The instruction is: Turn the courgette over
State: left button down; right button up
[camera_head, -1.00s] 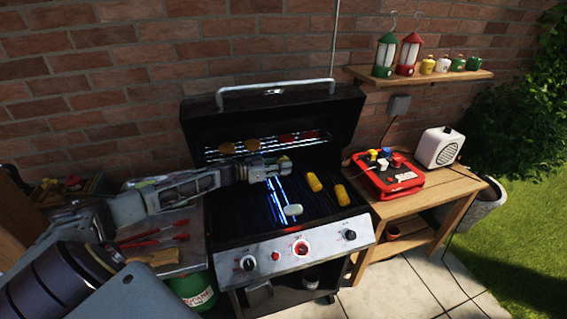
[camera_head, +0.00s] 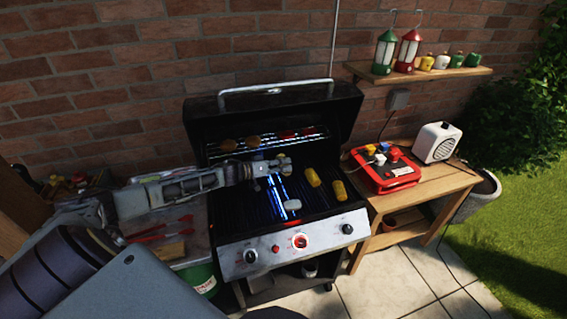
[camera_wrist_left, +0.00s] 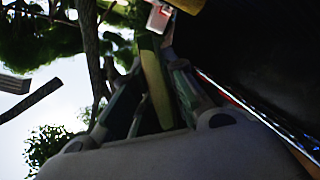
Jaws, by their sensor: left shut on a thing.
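My left gripper (camera_head: 282,165) is over the back part of the open grill (camera_head: 240,215), its arm coming in from the left. In the left wrist view, a long yellow-green piece, which looks like the courgette (camera_wrist_left: 155,82), sits between the two fingers. The fingers are shut on it. In the head view the held piece is small and mostly hidden by the gripper, so which face is up cannot be told. My right gripper is not in view.
Two yellow corn pieces (camera_head: 313,177) and a pale piece (camera_head: 292,205) lie on the grate. The raised lid (camera_head: 270,115) and a warming rack with food stand behind. Red-handled tools (camera_head: 160,230) lie on the left shelf. A wooden table (camera_head: 430,185) stands right.

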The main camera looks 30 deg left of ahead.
aim_at(284, 190)
pick_arm(q)
jog(key=shift+f+n+y, duration=0.3)
jog(key=shift+f+n, duration=0.15)
jog(key=shift+n, duration=0.55)
jog(key=n, duration=0.1)
jog(key=f+n+b, duration=0.1)
jog(key=n, duration=0.1)
jog(key=shift+f+t+y, duration=0.15)
jog(key=shift+t+y, duration=0.15)
jog(key=shift+t, duration=0.1)
jog(key=shift+f+n+y+b, duration=0.2)
jog(key=shift+f+n, duration=0.4)
jog(key=shift+n, duration=0.8)
jog(key=shift+f+n+y+b, duration=0.15)
jog(key=shift+f+n+y, duration=0.3)
jog(key=shift+n, duration=0.95)
jog(key=shift+f+n+y+b, duration=0.15)
jog(key=shift+f+n, duration=0.55)
jog(key=shift+n, duration=0.7)
jog(key=shift+f+b, duration=0.95)
jog(key=shift+f, duration=1.55)
jog(key=shift+f, duration=0.1)
jog(key=shift+f, duration=0.3)
